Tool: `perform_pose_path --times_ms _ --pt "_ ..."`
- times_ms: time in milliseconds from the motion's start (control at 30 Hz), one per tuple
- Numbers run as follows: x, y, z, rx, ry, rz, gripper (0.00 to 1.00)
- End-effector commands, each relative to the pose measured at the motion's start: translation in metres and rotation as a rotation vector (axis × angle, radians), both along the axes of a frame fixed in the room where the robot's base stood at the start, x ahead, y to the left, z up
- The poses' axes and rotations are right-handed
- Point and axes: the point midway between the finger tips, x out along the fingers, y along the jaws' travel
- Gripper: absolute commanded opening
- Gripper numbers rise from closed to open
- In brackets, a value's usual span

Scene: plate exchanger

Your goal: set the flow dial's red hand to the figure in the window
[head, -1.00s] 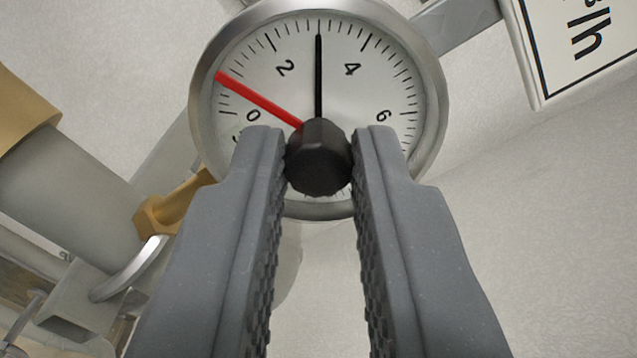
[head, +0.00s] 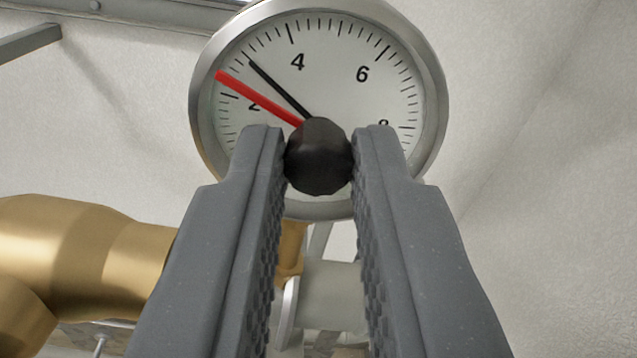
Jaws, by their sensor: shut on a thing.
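The flow dial (head: 345,92) is at the top centre of the head view, a white face in a round metal rim. Its red hand (head: 255,97) points up and left, a little past the long mark by the 2. A thin black hand (head: 280,90) points between the 2 and the 4, clockwise of the red one. My gripper (head: 318,150) is shut on the dark knob (head: 318,165) in front of the dial's centre. The fingers hide the dial's lower left and lower right. No window with a figure is in view.
A thick brass-coloured pipe (head: 80,250) lies at the lower left. Grey pipework (head: 335,290) shows between the fingers, below and behind the dial. A grey bar (head: 30,42) is at the upper left. The pale wall (head: 540,150) at the right is clear.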

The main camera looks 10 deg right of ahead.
Motion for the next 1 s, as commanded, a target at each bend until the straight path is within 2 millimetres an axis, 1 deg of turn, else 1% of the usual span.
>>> perform_pose_path --times_ms 33,200,400,933,967,1000 --pt "0.0004 0.0022 -0.0036 0.030 0.008 0.004 0.00" --pt "0.0003 0.0012 -0.0040 0.118 0.009 0.002 0.00" --pt "0.0004 0.0016 -0.0041 0.177 0.009 0.002 0.00" --pt "0.0004 0.0008 -0.0047 0.198 0.008 0.001 0.00" --pt "0.0004 0.0008 -0.0047 0.198 0.008 0.001 0.22" --pt "0.0004 0.0007 -0.0046 0.198 0.008 0.001 0.33"
